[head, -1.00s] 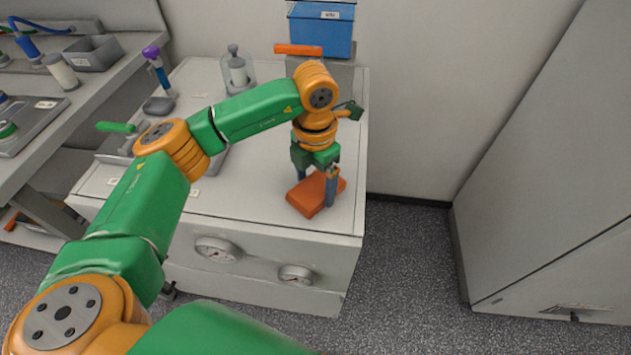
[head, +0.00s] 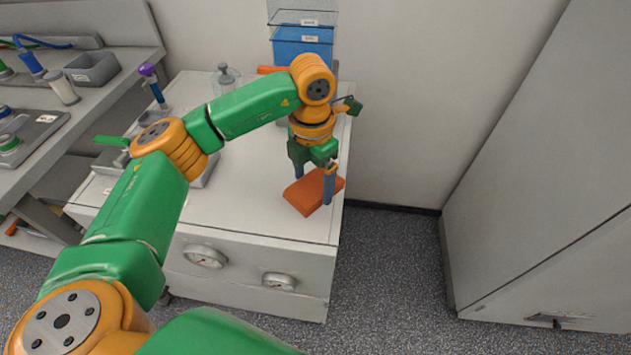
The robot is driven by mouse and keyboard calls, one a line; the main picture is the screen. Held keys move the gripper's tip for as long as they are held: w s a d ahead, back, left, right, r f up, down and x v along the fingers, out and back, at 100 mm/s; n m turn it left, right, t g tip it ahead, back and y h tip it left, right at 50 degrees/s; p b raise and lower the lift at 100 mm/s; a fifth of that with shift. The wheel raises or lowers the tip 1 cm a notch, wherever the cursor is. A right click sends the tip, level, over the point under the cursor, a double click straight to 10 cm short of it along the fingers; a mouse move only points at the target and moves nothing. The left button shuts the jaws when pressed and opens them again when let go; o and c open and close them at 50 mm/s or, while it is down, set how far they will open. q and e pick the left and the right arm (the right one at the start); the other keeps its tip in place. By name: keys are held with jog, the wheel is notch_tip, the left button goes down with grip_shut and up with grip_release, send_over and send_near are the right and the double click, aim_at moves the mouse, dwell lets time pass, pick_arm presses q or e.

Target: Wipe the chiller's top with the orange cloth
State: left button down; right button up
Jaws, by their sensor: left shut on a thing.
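The orange cloth (head: 309,193) is a flat folded pad at the front right of the chiller's top. My left gripper (head: 314,184) points down with its fingers at either side of the cloth and is shut on it. The cloth seems to lie on or just above the top; I cannot tell which. The chiller (head: 262,223) is a pale grey cabinet with two round gauges on its front. My left arm hides part of its top. My right gripper is not in view.
On the chiller's top stand a purple-capped tool (head: 153,84) and a bottle (head: 224,78) at the back left. A blue bin (head: 303,48) is behind, by the wall. A grey workbench (head: 110,91) is at left, a tall grey cabinet (head: 545,190) at right. Open floor (head: 392,270) lies between.

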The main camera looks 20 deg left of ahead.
pick_arm(q)
jog(key=shift+a+r, duration=0.1)
jog(key=shift+r, duration=0.55)
jog(key=shift+d+r+p, duration=0.2)
jog(key=shift+r+p, duration=0.4)
jog(key=shift+p, duration=0.1)
jog(key=shift+a+f, duration=0.1)
